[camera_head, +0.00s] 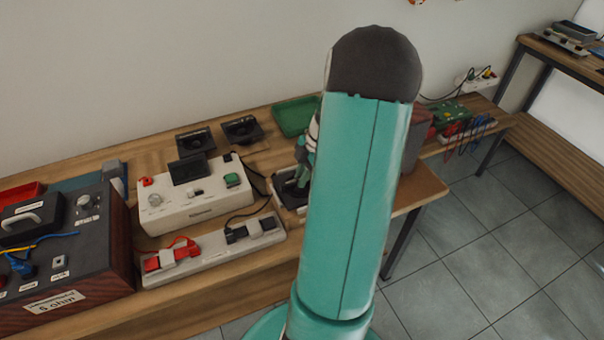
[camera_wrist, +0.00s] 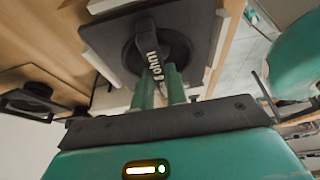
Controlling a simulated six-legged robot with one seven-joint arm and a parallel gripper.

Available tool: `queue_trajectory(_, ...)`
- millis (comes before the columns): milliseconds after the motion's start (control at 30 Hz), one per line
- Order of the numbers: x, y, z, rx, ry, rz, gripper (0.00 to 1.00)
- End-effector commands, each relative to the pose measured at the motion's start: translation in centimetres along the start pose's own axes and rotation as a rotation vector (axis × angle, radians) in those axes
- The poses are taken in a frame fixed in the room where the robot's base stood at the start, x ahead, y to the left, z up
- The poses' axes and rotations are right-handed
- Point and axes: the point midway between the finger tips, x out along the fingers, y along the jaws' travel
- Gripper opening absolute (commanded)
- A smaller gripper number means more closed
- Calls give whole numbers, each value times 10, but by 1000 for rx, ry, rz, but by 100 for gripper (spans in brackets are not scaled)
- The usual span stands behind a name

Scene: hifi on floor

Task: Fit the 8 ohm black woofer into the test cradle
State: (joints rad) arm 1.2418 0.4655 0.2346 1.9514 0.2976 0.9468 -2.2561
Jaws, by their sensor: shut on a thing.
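A black woofer (camera_wrist: 105,45) with a square plate and round middle fills the top of the wrist view. Its upright grip tab is marked "ohm"; I cannot read the number surely. My gripper (camera_wrist: 160,82) is shut on this tab, one green finger on each side. White strips of the test cradle (camera_wrist: 217,45) show around the plate's edges; whether the plate is fully seated I cannot tell. In the head view the woofer (camera_head: 287,183) lies at the white cradle (camera_head: 291,205), both partly hidden by my arm.
Two black speakers (camera_head: 196,141) (camera_head: 242,130) stand behind a white control box (camera_head: 190,207), with a dark panel above it. A power strip (camera_head: 213,252) lies in front, a 6 ohm case (camera_head: 80,260) at left. A green tray (camera_head: 295,116) lies behind.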

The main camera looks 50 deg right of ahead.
Motion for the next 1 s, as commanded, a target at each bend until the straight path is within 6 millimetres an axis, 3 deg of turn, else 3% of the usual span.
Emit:
queue_trajectory(467,4,0,2,-1,-1,2,0)
queue_trajectory(500,4,0,2,-1,-1,2,18)
queue_trajectory(600,4,0,2,-1,-1,1,38)
queue_trajectory(1000,-1,0,2,0,-1,0,40)
